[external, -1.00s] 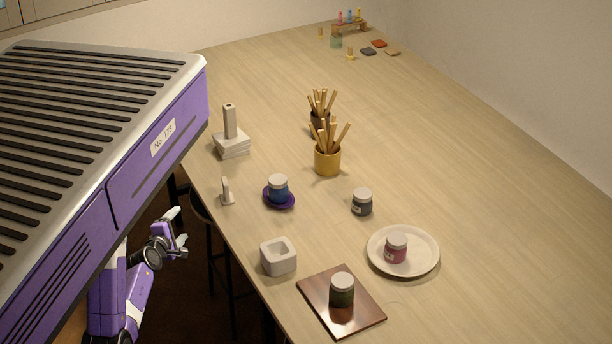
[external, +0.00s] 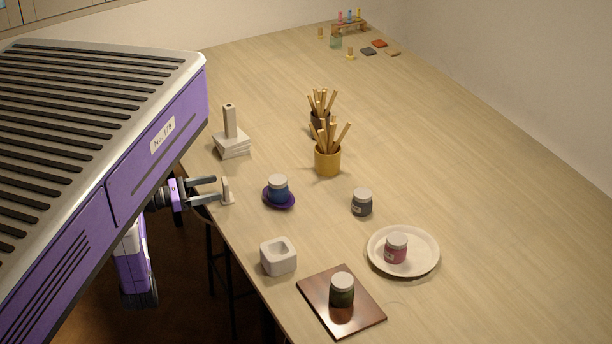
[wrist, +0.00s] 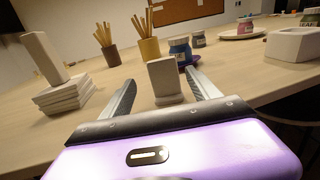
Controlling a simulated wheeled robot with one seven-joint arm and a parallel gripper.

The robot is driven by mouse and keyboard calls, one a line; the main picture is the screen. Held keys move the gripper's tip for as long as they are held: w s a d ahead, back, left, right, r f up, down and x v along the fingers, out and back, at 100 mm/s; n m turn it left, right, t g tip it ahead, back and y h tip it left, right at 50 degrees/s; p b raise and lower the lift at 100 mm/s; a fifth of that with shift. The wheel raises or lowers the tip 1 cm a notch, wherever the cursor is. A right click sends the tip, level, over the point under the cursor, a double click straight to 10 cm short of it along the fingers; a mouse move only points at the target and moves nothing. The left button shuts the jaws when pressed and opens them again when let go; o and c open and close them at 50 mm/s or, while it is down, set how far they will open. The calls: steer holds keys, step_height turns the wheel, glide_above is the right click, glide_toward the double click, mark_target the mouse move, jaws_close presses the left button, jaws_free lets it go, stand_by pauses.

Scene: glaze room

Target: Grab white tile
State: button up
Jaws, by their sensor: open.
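A small white tile (external: 227,191) stands upright on a low foot near the table's left edge. It also shows in the wrist view (wrist: 163,78), upright and centred between my two fingers. My gripper (external: 216,189) is open and empty at the table's edge, with its fingers pointing at the tile. The fingertips are just short of the tile or level with its near side; I cannot tell exactly. No contact is visible.
A stack of pale slabs (external: 232,148) with an upright block stands behind the tile. A blue jar (external: 278,188) on a purple saucer (external: 281,203) is to its right. A white square pot (external: 278,261) is nearer the front. Brush pots (external: 327,162) stand further back.

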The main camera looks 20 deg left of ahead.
steer(key=shift+s+p+x, duration=0.15)
steer(key=shift+p+x, duration=0.25)
steer(key=shift+x, duration=1.55)
steer(key=shift+s+p+x, duration=0.15)
steer(key=shift+p+x, duration=0.25)
steer(key=shift+x, duration=1.55)
steer(key=shift+d+r, duration=0.2)
steer(key=shift+c, duration=0.4)
jaws_close()
